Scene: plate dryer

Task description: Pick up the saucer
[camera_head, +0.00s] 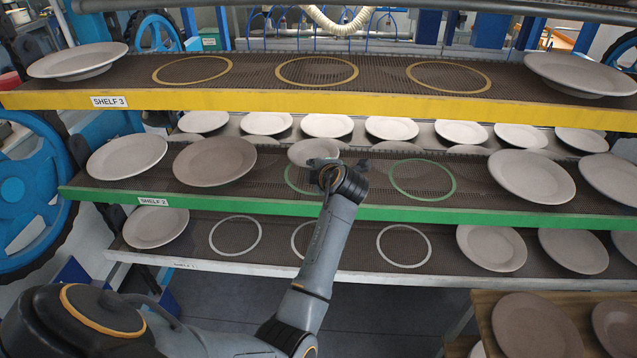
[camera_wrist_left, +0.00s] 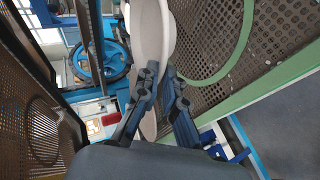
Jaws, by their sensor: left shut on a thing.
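My left gripper (camera_head: 330,170) is over the middle of the green-edged shelf 2 and is shut on a pale round saucer (camera_head: 312,152). The gripper hides part of the saucer. In the left wrist view the saucer (camera_wrist_left: 148,35) is seen nearly edge-on, with the gripper's fingers (camera_wrist_left: 161,70) on both sides of it. It appears to be raised above the shelf surface. A green ring mark partly shows beneath it. My right gripper is not in view.
A brownish plate (camera_head: 215,161) and a white plate (camera_head: 127,156) lie left on shelf 2, more plates (camera_head: 531,176) right. An empty green ring (camera_head: 422,179) is right of my gripper. The yellow-edged shelf 3 (camera_head: 300,101) is above; shelf 1 (camera_head: 330,268) is below.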

